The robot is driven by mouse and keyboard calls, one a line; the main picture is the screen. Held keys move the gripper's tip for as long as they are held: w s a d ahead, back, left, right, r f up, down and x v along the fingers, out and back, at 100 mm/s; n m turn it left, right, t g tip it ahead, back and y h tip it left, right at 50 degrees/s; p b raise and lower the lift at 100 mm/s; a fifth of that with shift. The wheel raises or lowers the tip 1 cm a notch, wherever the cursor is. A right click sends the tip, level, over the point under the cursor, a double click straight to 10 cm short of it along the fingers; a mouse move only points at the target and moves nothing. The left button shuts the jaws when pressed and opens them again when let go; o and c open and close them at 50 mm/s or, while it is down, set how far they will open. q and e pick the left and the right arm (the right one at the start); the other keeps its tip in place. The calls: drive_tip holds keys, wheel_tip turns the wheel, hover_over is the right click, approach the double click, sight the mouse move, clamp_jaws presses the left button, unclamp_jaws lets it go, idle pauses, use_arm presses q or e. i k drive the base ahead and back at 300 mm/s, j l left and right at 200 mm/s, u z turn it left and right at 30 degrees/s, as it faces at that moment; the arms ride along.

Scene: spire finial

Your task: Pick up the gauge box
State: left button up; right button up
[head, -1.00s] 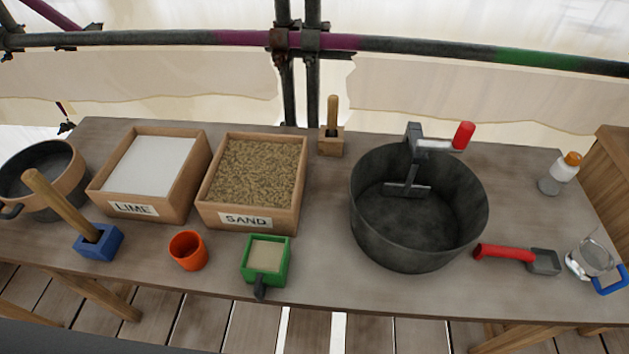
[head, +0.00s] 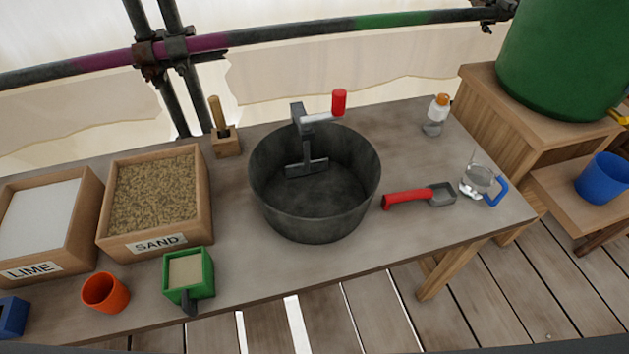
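A small green open-topped box (head: 208,276) with a dark handle stands at the table's front edge, left of the big dark pot. It looks like the gauge box, though no label shows on it. Its inside looks pale beige; I cannot tell whether that is a filling or the bare floor of the box. A blue block-like thing (head: 12,316) is cut off at the left edge. Neither of my grippers shows in the head view.
The orange cup (head: 106,293) is left of the green box. The sand box (head: 205,214) and lime box (head: 85,232) are behind. The dark mixing pot (head: 315,227) stands to the right, then a red-handled scoop (head: 407,198), a glass jug (head: 478,180) and a bottle (head: 435,116). A green barrel (head: 565,55) stands far right.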

sight(189, 275)
drive_tip(key=k+u, duration=0.15)
drive_tip(key=u, duration=0.85)
